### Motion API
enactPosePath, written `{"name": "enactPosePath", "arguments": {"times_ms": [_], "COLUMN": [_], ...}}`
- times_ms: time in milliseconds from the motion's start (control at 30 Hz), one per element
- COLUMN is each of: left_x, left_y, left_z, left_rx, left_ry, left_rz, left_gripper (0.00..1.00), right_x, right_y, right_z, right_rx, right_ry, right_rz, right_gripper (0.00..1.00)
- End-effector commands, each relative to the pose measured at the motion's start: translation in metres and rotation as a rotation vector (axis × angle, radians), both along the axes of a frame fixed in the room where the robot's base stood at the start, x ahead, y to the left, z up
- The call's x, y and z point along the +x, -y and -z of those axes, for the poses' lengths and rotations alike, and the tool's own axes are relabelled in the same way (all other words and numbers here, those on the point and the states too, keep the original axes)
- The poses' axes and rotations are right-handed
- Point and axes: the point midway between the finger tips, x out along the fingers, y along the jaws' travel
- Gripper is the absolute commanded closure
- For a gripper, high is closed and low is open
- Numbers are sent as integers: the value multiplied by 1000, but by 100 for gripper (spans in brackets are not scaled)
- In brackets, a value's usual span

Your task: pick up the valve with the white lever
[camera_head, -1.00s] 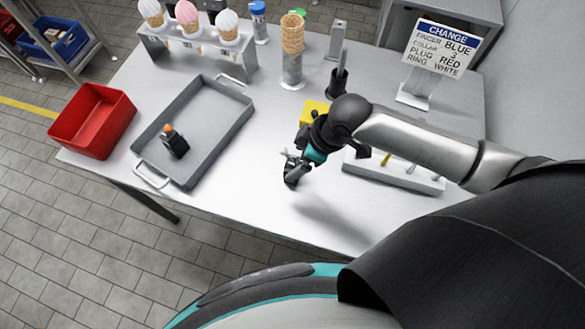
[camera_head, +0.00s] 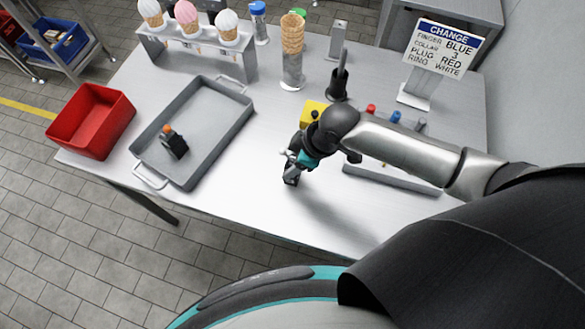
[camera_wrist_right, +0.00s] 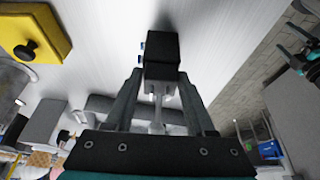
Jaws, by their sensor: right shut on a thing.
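My right gripper (camera_wrist_right: 160,105) is shut on a black blocky valve (camera_wrist_right: 162,55) in the right wrist view. A pale, whitish lever-like piece (camera_wrist_right: 158,100) runs back from it between the fingers. In the head view the right gripper (camera_head: 298,162) points down over the front of the table, with the dark valve (camera_head: 291,178) at its tips. I cannot tell whether the valve touches the table. Another dark valve with an orange top (camera_head: 174,142) lies in the grey tray (camera_head: 219,133). Part of my left gripper (camera_wrist_right: 300,60) seems to show at the wrist view's right edge, its fingers unclear.
A red bin (camera_head: 92,121) stands left of the tray. A yellow box with a black knob (camera_head: 313,110) is behind my right gripper. A low rack with colored parts (camera_head: 415,183) lies under my right forearm. Ice cream cones and a sign (camera_head: 440,48) stand at the back.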

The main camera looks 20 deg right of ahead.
Motion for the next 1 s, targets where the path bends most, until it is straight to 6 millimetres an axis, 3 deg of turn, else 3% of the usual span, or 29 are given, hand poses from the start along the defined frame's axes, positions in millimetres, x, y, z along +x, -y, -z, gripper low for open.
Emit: {"name": "enactPosePath", "arguments": {"times_ms": [33,333,767,1000], "left_x": [0,-1,0,0], "left_y": [0,0,0,0], "left_z": [0,0,-1,-10], "left_rx": [0,0,0,0], "left_ry": [-1,-1,-1,0], "left_rz": [0,0,1,1], "left_gripper": [11,11,11,11], "right_x": [0,0,1,1], "right_y": [0,0,0,0], "right_z": [0,0,-5,-38], "right_rx": [0,-1,0,1], "right_ry": [0,-1,2,5], "right_rz": [0,0,-1,-2], "right_gripper": [66,100,100,100]}}
